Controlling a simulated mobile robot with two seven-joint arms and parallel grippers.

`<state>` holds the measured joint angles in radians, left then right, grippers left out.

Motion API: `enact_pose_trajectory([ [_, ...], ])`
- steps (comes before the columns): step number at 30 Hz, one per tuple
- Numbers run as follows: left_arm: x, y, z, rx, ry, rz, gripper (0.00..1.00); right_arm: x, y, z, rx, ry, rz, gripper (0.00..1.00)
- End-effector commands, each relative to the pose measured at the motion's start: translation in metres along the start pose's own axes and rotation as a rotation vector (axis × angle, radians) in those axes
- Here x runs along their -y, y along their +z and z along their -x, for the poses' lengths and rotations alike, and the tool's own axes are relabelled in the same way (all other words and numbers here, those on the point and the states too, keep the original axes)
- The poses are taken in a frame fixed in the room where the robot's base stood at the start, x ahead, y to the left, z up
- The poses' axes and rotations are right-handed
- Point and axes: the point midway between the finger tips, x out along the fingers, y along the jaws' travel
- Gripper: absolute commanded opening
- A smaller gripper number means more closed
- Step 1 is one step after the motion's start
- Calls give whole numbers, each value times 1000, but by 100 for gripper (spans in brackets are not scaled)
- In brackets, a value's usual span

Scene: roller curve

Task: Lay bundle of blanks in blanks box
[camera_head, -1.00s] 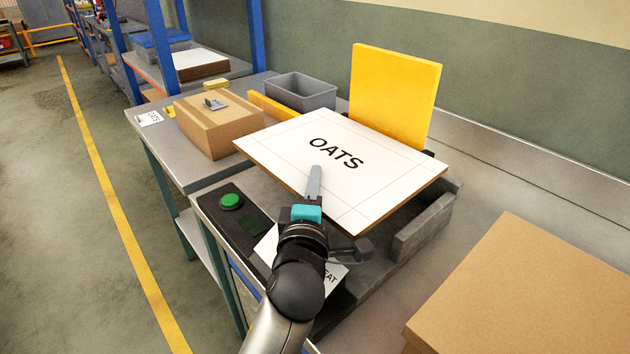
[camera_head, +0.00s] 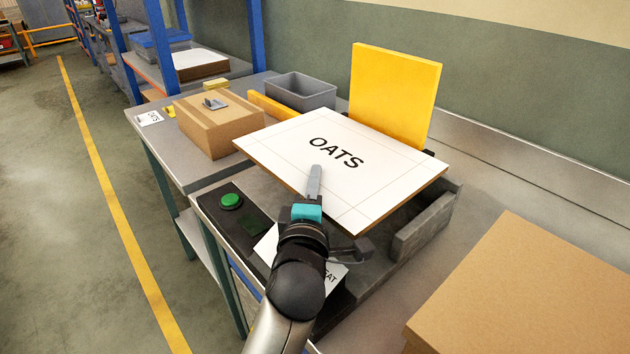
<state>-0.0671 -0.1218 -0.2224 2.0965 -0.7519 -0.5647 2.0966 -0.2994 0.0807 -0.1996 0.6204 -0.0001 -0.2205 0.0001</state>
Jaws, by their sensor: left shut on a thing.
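The bundle of blanks (camera_head: 290,150) is a flat stack with a white top sheet printed OATS and brown edges. It is roughly level above a dark grey fixture with low walls (camera_head: 422,228), which may be the blanks box; the bundle hides most of its inside. I cannot tell whether the bundle touches the fixture. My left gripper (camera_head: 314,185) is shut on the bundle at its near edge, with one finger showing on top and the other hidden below. My right gripper is out of view.
A yellow panel (camera_head: 393,95) stands upright behind the bundle. A cardboard box (camera_head: 212,125) and a grey bin (camera_head: 301,92) sit on the bench at left. A green button (camera_head: 231,201) is at the near left. A large carton (camera_head: 530,295) stands at lower right.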

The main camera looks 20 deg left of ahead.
Motion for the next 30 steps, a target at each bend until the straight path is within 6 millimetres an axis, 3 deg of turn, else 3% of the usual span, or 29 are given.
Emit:
enact_pose_trajectory([
  [9, -1, 1, 0, 1, 3, 2, 0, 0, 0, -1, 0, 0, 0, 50],
  [10, -1, 1, 0, 1, 3, 2, 18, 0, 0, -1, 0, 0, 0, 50],
  [18, -1, 1, 0, 1, 3, 2, 48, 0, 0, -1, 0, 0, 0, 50],
  [24, -1, 1, 0, 0, 3, 2, 50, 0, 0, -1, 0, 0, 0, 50],
  [30, 0, 0, 0, 0, 0, 1, 74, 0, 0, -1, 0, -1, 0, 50],
])
